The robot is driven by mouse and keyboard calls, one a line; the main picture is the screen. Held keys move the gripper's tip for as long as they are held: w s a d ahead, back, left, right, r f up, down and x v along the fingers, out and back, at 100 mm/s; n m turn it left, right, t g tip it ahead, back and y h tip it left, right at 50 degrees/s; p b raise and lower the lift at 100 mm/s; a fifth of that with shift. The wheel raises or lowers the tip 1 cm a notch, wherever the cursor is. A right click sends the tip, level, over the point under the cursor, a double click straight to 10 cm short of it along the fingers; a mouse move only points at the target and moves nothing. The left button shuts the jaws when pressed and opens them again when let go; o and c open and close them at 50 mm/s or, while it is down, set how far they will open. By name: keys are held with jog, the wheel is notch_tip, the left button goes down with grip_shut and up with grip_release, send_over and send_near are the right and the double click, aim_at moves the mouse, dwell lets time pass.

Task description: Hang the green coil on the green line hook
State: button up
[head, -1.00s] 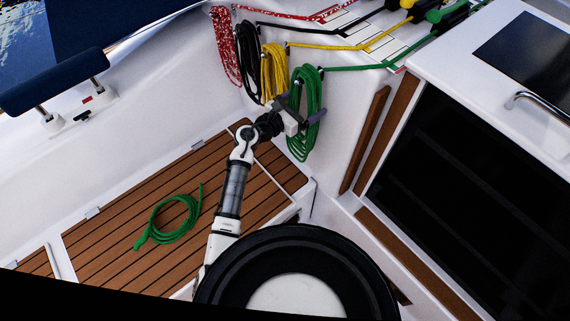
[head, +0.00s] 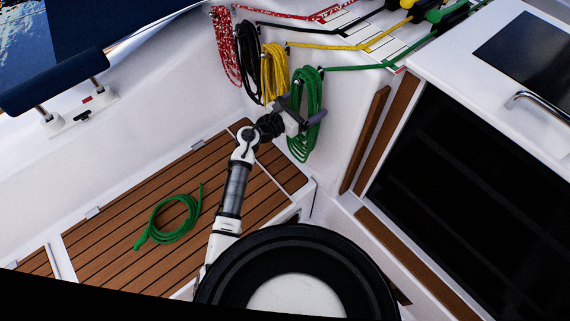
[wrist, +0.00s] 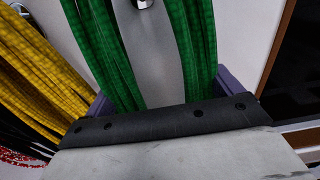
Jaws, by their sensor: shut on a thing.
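A green coil (head: 304,147) hangs in long loops against the white cockpit wall, beside the yellow coil. My gripper (head: 304,112) is shut on it around its upper middle part. In the wrist view the green strands (wrist: 106,55) spread in two bunches between my purple fingers, with pale wall showing between them. A shiny metal piece, apparently the green line hook (wrist: 143,4), shows at the top edge between the bunches. I cannot tell whether the coil's top loop rests over it. A second, smaller green coil (head: 173,237) lies on the teak bench.
Yellow (head: 273,72), black (head: 249,60) and red-white (head: 225,45) coils hang close by on the left. A wooden rail (head: 366,140) and dark companionway panel (head: 465,190) stand to the right. The teak bench (head: 105,255) is mostly clear.

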jog(key=o, duration=1.8)
jog(key=b+v, duration=0.3)
jog(key=v, duration=1.1)
jog(key=shift+b, duration=0.4)
jog(key=shift+r, duration=0.1)
